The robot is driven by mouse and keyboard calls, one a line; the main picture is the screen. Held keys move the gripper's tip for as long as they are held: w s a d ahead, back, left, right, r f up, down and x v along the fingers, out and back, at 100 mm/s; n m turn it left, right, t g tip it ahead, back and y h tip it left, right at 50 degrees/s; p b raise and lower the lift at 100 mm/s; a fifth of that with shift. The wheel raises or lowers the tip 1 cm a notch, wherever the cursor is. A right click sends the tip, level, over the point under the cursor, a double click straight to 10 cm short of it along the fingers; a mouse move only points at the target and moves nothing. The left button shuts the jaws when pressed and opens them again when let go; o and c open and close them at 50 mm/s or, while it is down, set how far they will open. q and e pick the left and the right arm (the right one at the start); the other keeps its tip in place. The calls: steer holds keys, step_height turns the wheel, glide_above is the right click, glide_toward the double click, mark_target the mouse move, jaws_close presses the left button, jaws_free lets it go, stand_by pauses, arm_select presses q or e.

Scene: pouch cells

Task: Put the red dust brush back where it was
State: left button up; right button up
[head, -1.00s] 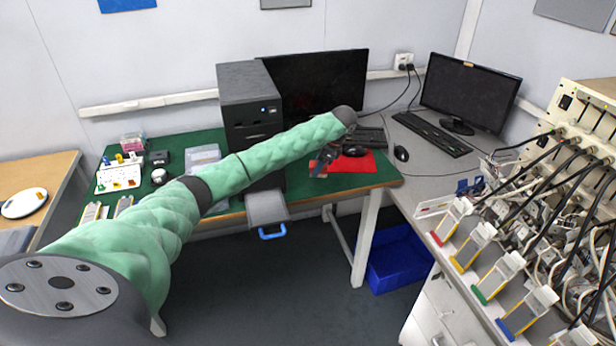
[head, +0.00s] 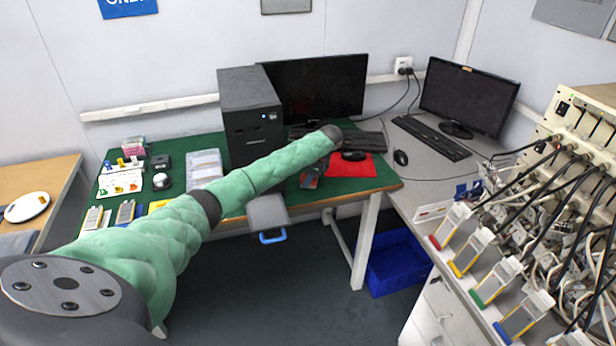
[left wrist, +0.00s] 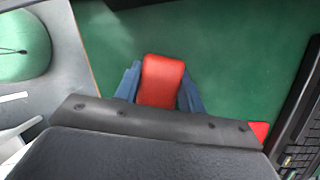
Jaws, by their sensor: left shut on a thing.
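The red dust brush (left wrist: 161,82) shows in the left wrist view as a red block between the two blue fingers of my left gripper (left wrist: 160,88). The gripper is shut on it, above the green mat. In the head view my left gripper (head: 311,176) is at the end of the green-sleeved arm, near the front edge of the green-topped table, left of the red mat (head: 352,168). The lower part of the brush is hidden behind the gripper housing in the wrist view.
A black computer tower (head: 250,113) and a monitor (head: 313,88) stand behind the arm. Racks and cables (head: 580,190) crowd the right bench. The green table top (head: 340,186) is bare in front of the red mat.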

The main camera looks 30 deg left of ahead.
arm_select(q)
steer(key=shift+f, duration=0.15)
arm_select(e)
steer(key=shift+f, duration=0.15)
arm_select(q)
steer(key=shift+f, duration=0.1)
steer(key=o, duration=1)
steer(key=shift+c, duration=0.2)
arm_select(e)
steer(key=shift+f, duration=0.15)
